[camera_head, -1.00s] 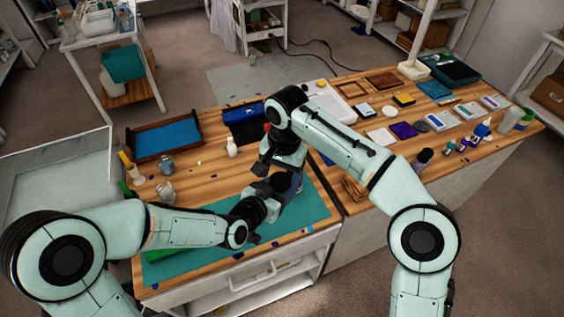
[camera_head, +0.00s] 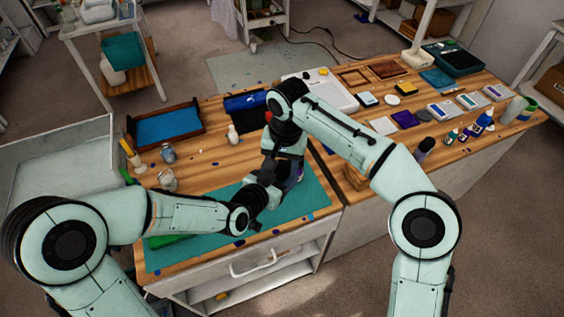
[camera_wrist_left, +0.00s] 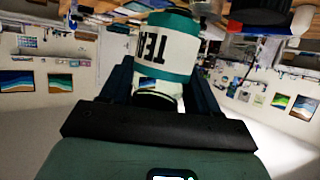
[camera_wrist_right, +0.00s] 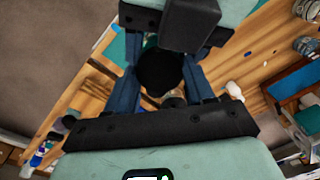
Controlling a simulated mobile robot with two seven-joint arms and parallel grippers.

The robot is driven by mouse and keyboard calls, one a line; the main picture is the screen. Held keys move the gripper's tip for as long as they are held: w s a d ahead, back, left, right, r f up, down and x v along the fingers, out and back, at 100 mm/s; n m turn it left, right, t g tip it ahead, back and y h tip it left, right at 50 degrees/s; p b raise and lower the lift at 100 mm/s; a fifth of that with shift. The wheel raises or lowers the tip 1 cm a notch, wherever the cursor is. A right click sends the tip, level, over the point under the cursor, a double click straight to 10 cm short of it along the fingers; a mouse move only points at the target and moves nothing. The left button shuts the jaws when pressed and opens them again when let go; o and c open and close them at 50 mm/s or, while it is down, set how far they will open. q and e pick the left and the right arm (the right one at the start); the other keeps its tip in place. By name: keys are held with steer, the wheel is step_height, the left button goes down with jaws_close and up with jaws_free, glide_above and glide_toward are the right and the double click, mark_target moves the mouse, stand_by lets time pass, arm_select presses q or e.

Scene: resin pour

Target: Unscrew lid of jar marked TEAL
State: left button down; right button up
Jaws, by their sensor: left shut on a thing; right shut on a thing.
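The jar marked TEAL (camera_wrist_left: 165,45) is white with teal bands and looks upside down in the left wrist view. My left gripper (camera_wrist_left: 162,82) is shut around its body, a blue finger on each side. My right gripper (camera_wrist_right: 160,85) is shut on a round black lid (camera_wrist_right: 160,72), seen between its blue fingers in the right wrist view. In the head view my left gripper (camera_head: 262,190) and right gripper (camera_head: 282,168) meet above the teal mat (camera_head: 200,232) and mostly hide the jar. I cannot tell how far the lid is turned.
Metal-looking jars (camera_head: 167,180) and a white bottle (camera_head: 232,134) stand left of my grippers. A wooden tray with a blue panel (camera_head: 168,127) lies behind them. A dark bottle (camera_head: 425,148) and several small bottles (camera_head: 465,133) stand on the right table.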

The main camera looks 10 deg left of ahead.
steer(key=shift+n, duration=0.5)
steer(key=o, duration=1.2)
steer(key=shift+c, duration=0.2)
